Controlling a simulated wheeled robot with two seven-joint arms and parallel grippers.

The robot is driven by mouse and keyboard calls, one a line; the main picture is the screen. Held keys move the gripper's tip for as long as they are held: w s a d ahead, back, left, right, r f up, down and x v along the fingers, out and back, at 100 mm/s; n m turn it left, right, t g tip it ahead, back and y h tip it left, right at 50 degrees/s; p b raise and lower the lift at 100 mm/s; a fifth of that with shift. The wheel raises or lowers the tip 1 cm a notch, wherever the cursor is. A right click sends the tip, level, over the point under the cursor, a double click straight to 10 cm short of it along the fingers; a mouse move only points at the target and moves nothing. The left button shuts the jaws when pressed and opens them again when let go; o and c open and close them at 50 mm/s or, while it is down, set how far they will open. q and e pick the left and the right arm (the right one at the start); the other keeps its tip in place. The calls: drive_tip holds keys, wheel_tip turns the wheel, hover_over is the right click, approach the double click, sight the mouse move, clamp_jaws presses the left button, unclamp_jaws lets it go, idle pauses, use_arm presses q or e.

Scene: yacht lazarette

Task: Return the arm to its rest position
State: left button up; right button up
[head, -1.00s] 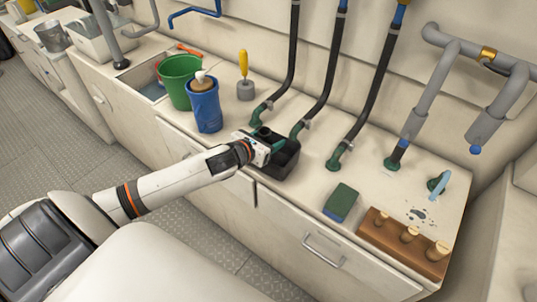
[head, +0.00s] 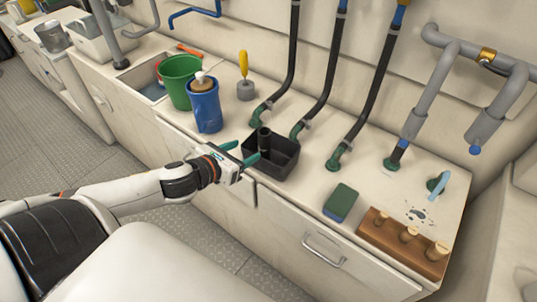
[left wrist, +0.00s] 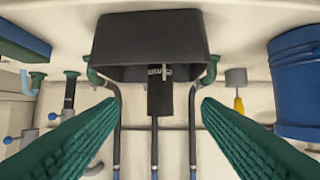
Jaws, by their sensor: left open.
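My left gripper (head: 240,155) is open and empty, with its green fingers apart, just off the counter's front edge to the left of a black open-topped bin (head: 283,165). My left arm reaches in from the left of the head view. My right gripper is not in view.
A blue tub (head: 206,108) and a green bucket (head: 181,80) stand left of the bin. Black hoses (head: 325,80) rise behind it. A green-and-blue sponge (head: 341,202) and a wooden block with pegs (head: 403,242) lie to the right. The floor (head: 60,150) at left is clear.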

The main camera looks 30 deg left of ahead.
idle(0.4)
use_arm(q)
drive_tip(key=s+a+f+n+g+y, duration=0.1)
drive_tip(key=s+a+f+n+g, duration=0.15)
drive_tip(key=f+n, duration=0.5)
drive_tip(key=s+a+f+n+g+y, duration=0.15)
drive_tip(key=a+f+n, duration=0.25)
drive_tip(key=f, duration=0.7)
drive_tip(key=s+a+f+n+g+y, duration=0.1)
drive_tip(key=s+a+f+n, duration=0.3)
drive_tip(key=f, duration=0.5)
drive_tip(key=s+d+f+n+g, duration=0.2)
drive_tip(key=s+d+f+n, duration=0.2)
drive_tip(key=s+f+n, duration=0.4)
drive_tip(key=s+d+f+n+g, duration=0.2)
drive_tip(key=s+d+f+n, duration=0.25)
drive_tip(key=s+f, duration=0.4)
drive_tip(key=s+d+f+n+g+h, duration=0.2)
drive_tip(key=s+d+f+n, duration=0.4)
drive_tip(key=s+d, duration=0.4)
drive_tip(key=shift+s+d+f+n+g+p, duration=0.25)
drive_tip(key=shift+d+f+n+g+p, duration=0.05)
drive_tip(key=shift+d+f+g, duration=0.5)
